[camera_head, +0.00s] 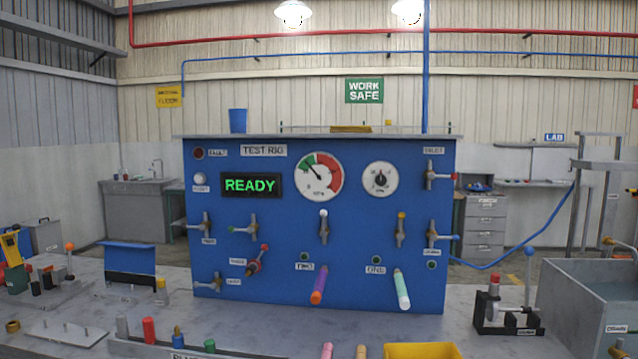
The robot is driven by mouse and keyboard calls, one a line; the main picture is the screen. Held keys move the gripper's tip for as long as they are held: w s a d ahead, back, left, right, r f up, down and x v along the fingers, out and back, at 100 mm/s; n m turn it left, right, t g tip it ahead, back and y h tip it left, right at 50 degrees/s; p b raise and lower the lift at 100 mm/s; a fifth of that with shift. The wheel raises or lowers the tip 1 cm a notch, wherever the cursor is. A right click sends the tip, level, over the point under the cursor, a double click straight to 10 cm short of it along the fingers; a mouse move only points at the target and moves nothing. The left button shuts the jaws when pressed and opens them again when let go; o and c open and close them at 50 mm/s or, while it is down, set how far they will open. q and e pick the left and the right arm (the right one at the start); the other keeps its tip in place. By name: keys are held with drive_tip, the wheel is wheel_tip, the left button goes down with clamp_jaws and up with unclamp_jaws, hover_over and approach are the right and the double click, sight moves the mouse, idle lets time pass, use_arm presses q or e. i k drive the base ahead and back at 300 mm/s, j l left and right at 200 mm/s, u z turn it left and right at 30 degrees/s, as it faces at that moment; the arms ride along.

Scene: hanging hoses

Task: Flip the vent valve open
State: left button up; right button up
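The blue test rig panel (300,275) stands upright on the bench and carries several small lever valves. One valve (205,225) is at the left edge, with a second (245,230) beside it. More valves sit at the middle (323,227), right of middle (401,230) and right edge (432,238). A red-handled valve (432,176) is under the upper-right label. I cannot tell surely which is the vent valve. Neither gripper shows.
The green display (250,185) reads READY. A purple-orange hose end (319,285) and a white-green one (402,290) hang on the panel front. Loose fittings lie at left, a yellow bin (422,351) is at the front, and a grey tank (585,300) is at right.

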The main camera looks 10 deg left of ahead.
sight(201, 227)
drive_tip(key=j+u, duration=0.5)
drive_tip(key=j, duration=1.25)
